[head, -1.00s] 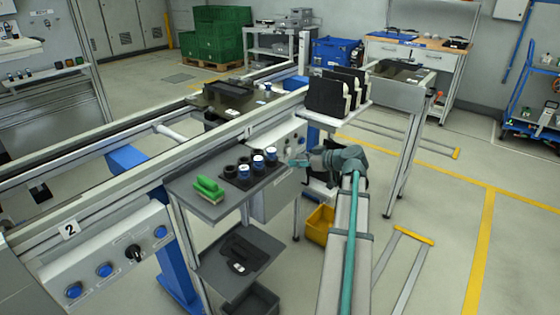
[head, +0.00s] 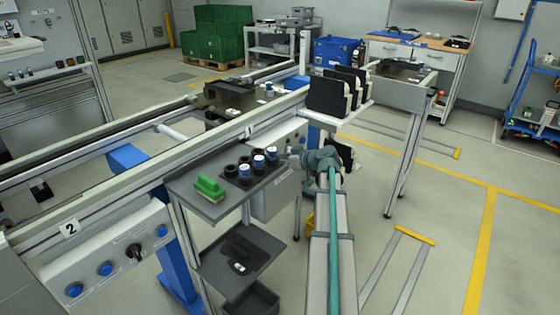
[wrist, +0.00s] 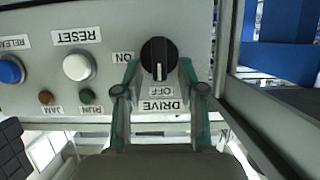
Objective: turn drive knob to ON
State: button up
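The drive knob (wrist: 159,52) is black and round with a white mark. In the wrist view the panel appears upside down, and the mark points down toward the OFF label (wrist: 160,91). The ON label (wrist: 123,57) is left of the knob. My gripper (wrist: 159,66) is open, with one teal finger on each side of the knob; I cannot tell whether the fingers touch it. In the head view my gripper (head: 291,161) is at the control panel (head: 284,137), and the knob cannot be made out there.
In the wrist view a white RESET button (wrist: 78,66), a blue button (wrist: 10,70) and small JAM and RUN lamps sit left of the knob. A metal post (wrist: 225,45) stands close on the right. In the head view a shelf (head: 215,205) with black and blue cylinders is left of my gripper.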

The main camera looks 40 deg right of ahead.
grip_shut()
jog(key=shift+d, duration=0.1)
jog(key=m+y+p, duration=0.1)
jog(key=m+y, duration=0.1)
jog(key=m, duration=0.2)
jog(key=d+f+m+t+y+p, duration=0.1)
jog(key=m+y, duration=0.2)
jog(key=m, duration=0.2)
jog(key=m+y+p, duration=0.1)
jog(key=m+y, duration=0.1)
jog(key=m, duration=0.2)
jog(key=shift+w+d+f+t, duration=0.3)
jog(key=shift+d+f+t, duration=0.1)
dwell(0.5)
jog(key=shift+m, duration=0.4)
